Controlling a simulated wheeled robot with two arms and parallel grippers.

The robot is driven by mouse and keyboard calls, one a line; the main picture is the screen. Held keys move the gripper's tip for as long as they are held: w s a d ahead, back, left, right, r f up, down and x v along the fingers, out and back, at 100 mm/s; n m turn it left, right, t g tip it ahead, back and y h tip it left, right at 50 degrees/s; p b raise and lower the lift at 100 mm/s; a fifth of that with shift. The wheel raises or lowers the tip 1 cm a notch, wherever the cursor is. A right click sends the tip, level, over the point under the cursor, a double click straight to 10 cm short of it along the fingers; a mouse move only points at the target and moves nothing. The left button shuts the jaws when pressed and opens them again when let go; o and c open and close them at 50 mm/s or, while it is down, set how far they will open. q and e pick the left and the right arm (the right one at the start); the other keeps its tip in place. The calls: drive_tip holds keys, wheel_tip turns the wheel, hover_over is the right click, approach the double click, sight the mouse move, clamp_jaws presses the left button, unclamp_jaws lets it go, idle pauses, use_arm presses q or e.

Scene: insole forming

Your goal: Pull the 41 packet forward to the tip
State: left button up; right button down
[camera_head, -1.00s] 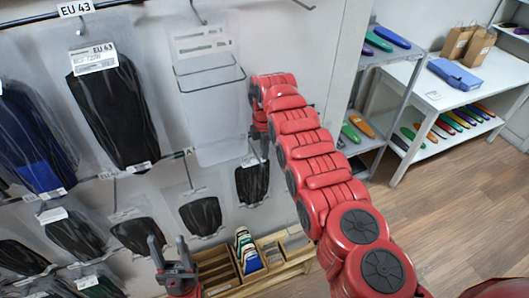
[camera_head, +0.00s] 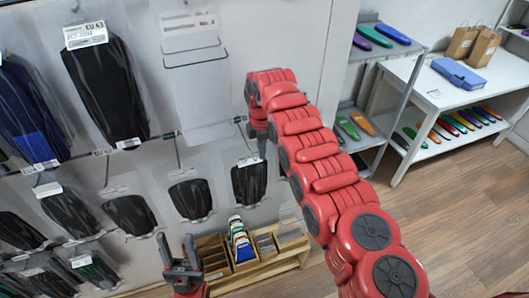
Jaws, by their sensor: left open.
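Clear packets with dark insoles hang on wall hooks; no label reading 41 is legible, so I cannot tell which is the 41 packet. A small black packet (camera_head: 248,183) hangs at the right end of the lower row. My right gripper (camera_head: 258,145) is just above it, at its hook, mostly hidden by my red arm; its fingers are not clear. Another dark packet (camera_head: 190,200) hangs left of it. My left gripper (camera_head: 178,250) is open and empty, fingers up, below the lower row.
A large black packet (camera_head: 105,90) and a blue one (camera_head: 30,110) hang at upper left. A wooden tray (camera_head: 215,258) with insole samples stands low against the wall. A grey shelf (camera_head: 375,120) and a white table (camera_head: 440,85) stand at right. The floor there is clear.

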drive_tip(key=shift+w+a, duration=0.1)
drive_tip(key=shift+a, duration=0.05)
drive_tip(key=c, duration=1)
unclamp_jaws()
drive_tip(key=shift+r, duration=0.1)
wheel_tip(320, 180, up, 6)
drive_tip(key=shift+r+b, duration=0.1)
drive_tip(key=shift+b, duration=0.7)
drive_tip(key=r+p, duration=0.9)
drive_tip(key=r, duration=0.2)
drive_tip(key=shift+s, duration=0.2)
